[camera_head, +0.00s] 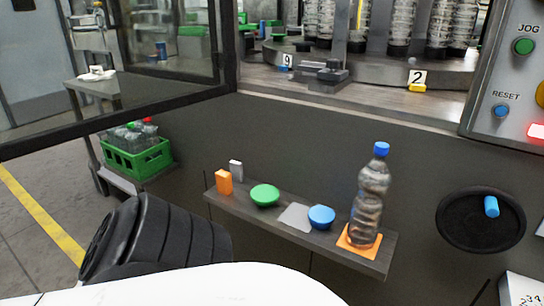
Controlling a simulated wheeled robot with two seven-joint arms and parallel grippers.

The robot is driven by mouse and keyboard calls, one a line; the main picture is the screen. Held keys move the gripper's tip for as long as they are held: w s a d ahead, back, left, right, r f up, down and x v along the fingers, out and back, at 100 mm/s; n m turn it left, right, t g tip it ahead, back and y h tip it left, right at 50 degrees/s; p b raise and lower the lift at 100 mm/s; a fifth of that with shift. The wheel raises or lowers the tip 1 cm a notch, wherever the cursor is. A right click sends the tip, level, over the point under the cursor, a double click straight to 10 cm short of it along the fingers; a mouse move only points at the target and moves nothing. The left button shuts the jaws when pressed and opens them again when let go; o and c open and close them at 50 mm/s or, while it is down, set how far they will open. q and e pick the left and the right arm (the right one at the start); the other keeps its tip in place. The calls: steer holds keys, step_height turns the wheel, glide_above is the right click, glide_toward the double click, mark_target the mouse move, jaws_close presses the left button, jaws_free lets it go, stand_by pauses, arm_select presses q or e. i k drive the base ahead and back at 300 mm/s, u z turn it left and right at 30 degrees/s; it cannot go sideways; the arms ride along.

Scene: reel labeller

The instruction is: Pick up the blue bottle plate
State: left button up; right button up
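A blue round disc (321,217), which looks like the blue bottle plate, lies on the narrow dark shelf (385,257) on the machine's front. It is right of a flat light grey square (296,217) and left of a clear bottle. Nothing holds it and its top is uncovered. Neither of my grippers shows in the head view. A black ribbed part at lower left and a white surface at the bottom edge appear to be mine.
A clear bottle (370,190) with a blue cap stands upright on an orange square (347,244) at the shelf's right end. A green disc (264,194) and an orange block (224,182) sit left. A green bottle crate (138,160) stands further left. An open glazed door (165,45) spans upper left.

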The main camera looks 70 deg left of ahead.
mark_target(321, 218)
steer(key=k, duration=0.2)
steer(key=u, duration=1.25)
